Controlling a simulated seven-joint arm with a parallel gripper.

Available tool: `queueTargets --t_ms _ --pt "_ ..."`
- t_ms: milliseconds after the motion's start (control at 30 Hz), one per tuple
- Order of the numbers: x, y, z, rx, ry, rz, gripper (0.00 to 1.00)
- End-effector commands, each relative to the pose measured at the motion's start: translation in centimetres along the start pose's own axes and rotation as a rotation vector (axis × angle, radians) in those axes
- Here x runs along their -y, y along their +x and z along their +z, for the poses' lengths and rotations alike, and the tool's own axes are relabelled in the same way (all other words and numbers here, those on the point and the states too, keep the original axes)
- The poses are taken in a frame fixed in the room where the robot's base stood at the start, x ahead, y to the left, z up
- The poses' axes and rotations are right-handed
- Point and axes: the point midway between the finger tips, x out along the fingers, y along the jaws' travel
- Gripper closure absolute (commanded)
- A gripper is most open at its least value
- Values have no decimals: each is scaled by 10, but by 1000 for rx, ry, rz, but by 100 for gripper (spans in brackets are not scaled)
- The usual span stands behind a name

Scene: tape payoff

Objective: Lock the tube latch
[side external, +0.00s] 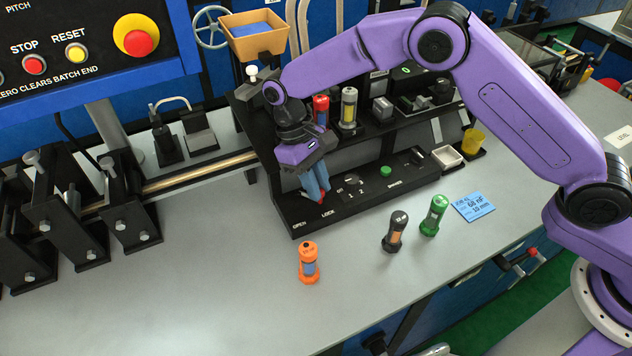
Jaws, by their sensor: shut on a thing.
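The black panel (292,208) on the bench carries the words OPEN and LOCK along its front left edge. My gripper (320,195) points down over this panel, with its blue fingers just behind the word LOCK. The fingers are shut on a small part at the panel, which I take to be the tube latch. A bit of red (322,199) shows at the fingertips. The fingers hide most of the latch, so its exact angle cannot be told. The fingertips are nearer to LOCK than to OPEN.
An orange tube (309,264), a dark tube (395,231) and a green tube (433,215) stand in front of the panel. A blue card (473,206) lies at right. A red tube (321,110) and a yellow tube (348,108) stand on the rear shelf. The front left bench is clear.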

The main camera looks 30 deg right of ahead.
Motion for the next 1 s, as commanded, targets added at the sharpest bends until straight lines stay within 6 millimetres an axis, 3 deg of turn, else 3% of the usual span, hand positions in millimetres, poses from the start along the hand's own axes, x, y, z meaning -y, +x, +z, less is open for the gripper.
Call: queueTargets --t_ms 333,367,433,767,1000 --pt "-1 -1 0 -2 -3 2 100" --pt "-1 -1 0 -2 -3 2 77" --pt "-1 -1 0 -2 -2 2 55" --pt "-1 -2 0 -1 -2 1 55" --pt "0 -30 -1 -6 -2 1 55"
